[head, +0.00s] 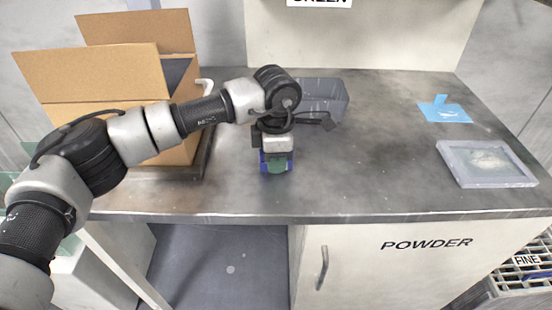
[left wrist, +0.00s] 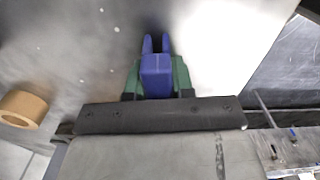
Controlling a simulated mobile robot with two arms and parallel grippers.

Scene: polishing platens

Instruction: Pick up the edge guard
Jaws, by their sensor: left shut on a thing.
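The edge guard, a small blue piece with two prongs (left wrist: 157,75), sits between the green fingers of my left gripper (left wrist: 157,85) in the left wrist view. The fingers are shut on its two sides. In the head view my left gripper (head: 277,166) points down near the front edge of the bench, left of its middle, and blue parts of the edge guard (head: 264,162) show around the green finger. I cannot tell whether the edge guard touches the bench top. My right gripper is not in view.
The grey bench (head: 370,185) has free room right of my gripper. A grey bin (head: 325,95) stands behind it and an open cardboard box (head: 95,85) at left. A blue sheet (head: 445,112) and a pale grey tray (head: 455,165) lie at right. A brown roll (left wrist: 22,108) shows in the wrist view.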

